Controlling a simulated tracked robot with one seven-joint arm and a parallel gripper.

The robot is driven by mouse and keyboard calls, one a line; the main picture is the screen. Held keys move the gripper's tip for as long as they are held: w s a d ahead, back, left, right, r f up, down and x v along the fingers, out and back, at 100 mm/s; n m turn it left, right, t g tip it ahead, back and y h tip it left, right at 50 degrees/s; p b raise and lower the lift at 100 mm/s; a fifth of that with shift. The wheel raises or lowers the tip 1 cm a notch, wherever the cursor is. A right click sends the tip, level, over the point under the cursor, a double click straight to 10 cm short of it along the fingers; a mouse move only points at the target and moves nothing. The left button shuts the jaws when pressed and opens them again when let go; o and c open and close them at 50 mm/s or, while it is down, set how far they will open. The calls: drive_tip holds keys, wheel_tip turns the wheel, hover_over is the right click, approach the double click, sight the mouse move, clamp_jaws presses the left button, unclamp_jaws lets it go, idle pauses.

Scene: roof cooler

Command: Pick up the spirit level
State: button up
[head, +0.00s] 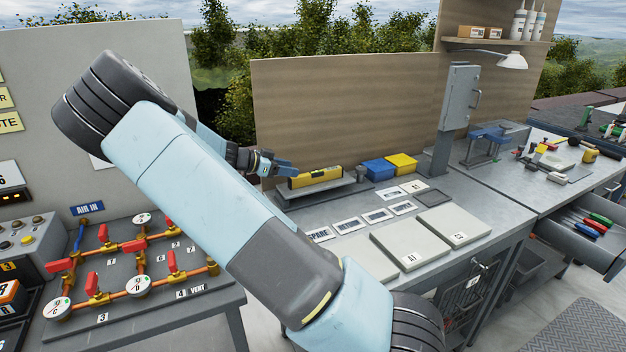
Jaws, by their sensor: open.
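The yellow spirit level (316,177) lies lengthwise on a low grey raised ledge (330,190) at the back left of the grey workbench, in front of the brown wood panel. My gripper (284,167) is at the left end of the level, close beside or just above it. Its jaws are open, with a blue finger reaching towards the level. I cannot tell from this view whether the fingers touch it. My arm crosses the middle of the view and hides the bench's front left part.
Blue (379,169) and yellow boxes (402,162) stand right of the level. Label plates (348,225) and pale blocks (409,246) lie in front. A grey post (447,120) rises further right. A pipe panel with red valves (130,260) stands at left.

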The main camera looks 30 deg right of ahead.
sight(314, 172)
drive_tip(key=x, duration=0.9)
drive_tip(key=shift+s+r, duration=0.15)
clamp_jaws()
idle(0.4)
